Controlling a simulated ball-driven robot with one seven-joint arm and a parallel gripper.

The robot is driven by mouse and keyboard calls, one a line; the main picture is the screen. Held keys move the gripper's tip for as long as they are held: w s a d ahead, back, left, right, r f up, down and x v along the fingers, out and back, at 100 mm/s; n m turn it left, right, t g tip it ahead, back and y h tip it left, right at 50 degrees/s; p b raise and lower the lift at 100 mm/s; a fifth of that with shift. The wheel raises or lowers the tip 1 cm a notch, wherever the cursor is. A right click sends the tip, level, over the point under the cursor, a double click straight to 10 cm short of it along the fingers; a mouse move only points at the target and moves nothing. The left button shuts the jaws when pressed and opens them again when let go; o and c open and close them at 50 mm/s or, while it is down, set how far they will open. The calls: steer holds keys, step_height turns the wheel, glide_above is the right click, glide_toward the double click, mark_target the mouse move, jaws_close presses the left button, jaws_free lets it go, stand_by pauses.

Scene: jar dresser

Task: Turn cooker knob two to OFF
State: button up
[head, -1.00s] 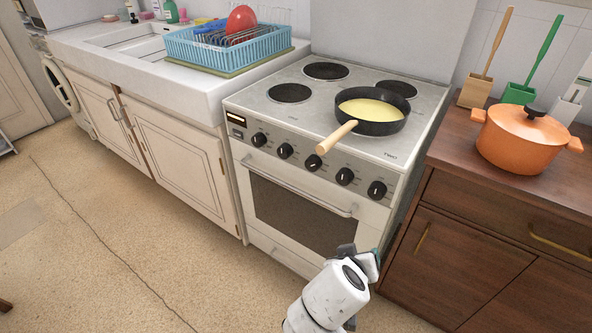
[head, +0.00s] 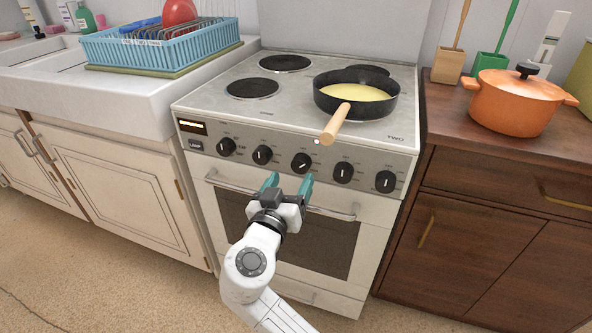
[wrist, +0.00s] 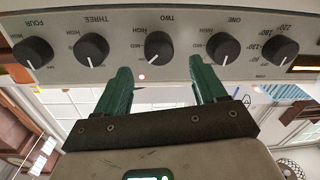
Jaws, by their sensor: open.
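Knob two (head: 302,163) is the black middle knob on the cooker's front panel. Its white pointer mark is tilted, while those of knobs three and four look nearly upright. The wrist view is upside down and shows knob two (wrist: 158,47) under the label TWO, with a HIGH mark near it. My gripper (head: 288,182) is open and empty, just below and in front of the panel, under knobs one and two. In the wrist view its teal fingers (wrist: 162,80) point toward the panel, spread on either side of knob two, apart from it.
Knob one (head: 262,155) and knob three (head: 343,172) flank knob two closely. The oven door handle (head: 335,213) lies below.

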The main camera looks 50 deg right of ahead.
mark_target(299, 167)
steer(key=shift+x, duration=2.65)
steer(key=shift+s, duration=0.1)
steer(key=shift+c, duration=0.2)
steer(key=c, duration=1)
steer(key=shift+n, duration=0.3)
steer(key=n+p, duration=0.2)
steer(key=n, duration=0.2)
steer(key=shift+r, duration=0.1)
steer(key=shift+n+p, duration=1.35)
steer(key=shift+n, duration=0.75)
